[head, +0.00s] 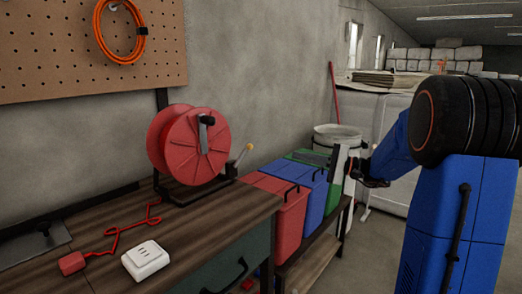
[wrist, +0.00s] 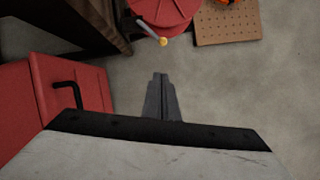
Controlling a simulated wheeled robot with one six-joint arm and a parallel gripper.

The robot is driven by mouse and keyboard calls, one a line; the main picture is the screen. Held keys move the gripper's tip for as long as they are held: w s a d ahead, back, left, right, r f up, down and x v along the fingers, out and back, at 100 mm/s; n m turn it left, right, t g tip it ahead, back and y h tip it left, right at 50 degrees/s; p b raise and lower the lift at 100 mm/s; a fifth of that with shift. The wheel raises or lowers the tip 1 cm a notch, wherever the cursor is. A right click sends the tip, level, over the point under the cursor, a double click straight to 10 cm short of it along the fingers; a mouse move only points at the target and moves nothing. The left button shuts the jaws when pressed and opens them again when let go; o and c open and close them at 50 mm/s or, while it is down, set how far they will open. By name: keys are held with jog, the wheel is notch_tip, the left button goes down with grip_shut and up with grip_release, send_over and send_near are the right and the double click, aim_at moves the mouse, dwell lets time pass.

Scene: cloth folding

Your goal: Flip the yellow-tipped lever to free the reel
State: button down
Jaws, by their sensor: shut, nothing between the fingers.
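The red reel (head: 188,146) stands on a dark frame at the back of the wooden workbench. Its lever, with a yellow tip (head: 249,147), leans up and to the right beside the reel's right side. In the wrist view the reel (wrist: 162,14) is cut off by the top edge, and the yellow tip (wrist: 163,41) shows just below it. My gripper (head: 335,158) is right of the lever in the head view, over the bins, apart from it. In the wrist view its fingers (wrist: 160,76) are together and empty, pointing toward the yellow tip with a gap between.
Red (head: 285,208), blue (head: 308,182) and green bins stand right of the workbench (head: 215,222). A white socket box (head: 146,260) and red cord lie on the bench. A pegboard (head: 60,50) with an orange coil hangs behind. The space between lever and gripper looks clear.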

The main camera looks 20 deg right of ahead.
dwell(0.3)
jog(key=s+a+x, duration=0.1)
jog(key=s+x, duration=0.1)
jog(key=x, duration=1)
jog(key=shift+a+r, duration=0.45)
jog(key=shift+a, duration=0.1)
jog(key=shift+r, duration=0.1)
jog(key=shift+a+r+n, duration=0.15)
jog(key=shift+r+n, duration=0.05)
jog(key=shift+n, duration=0.2)
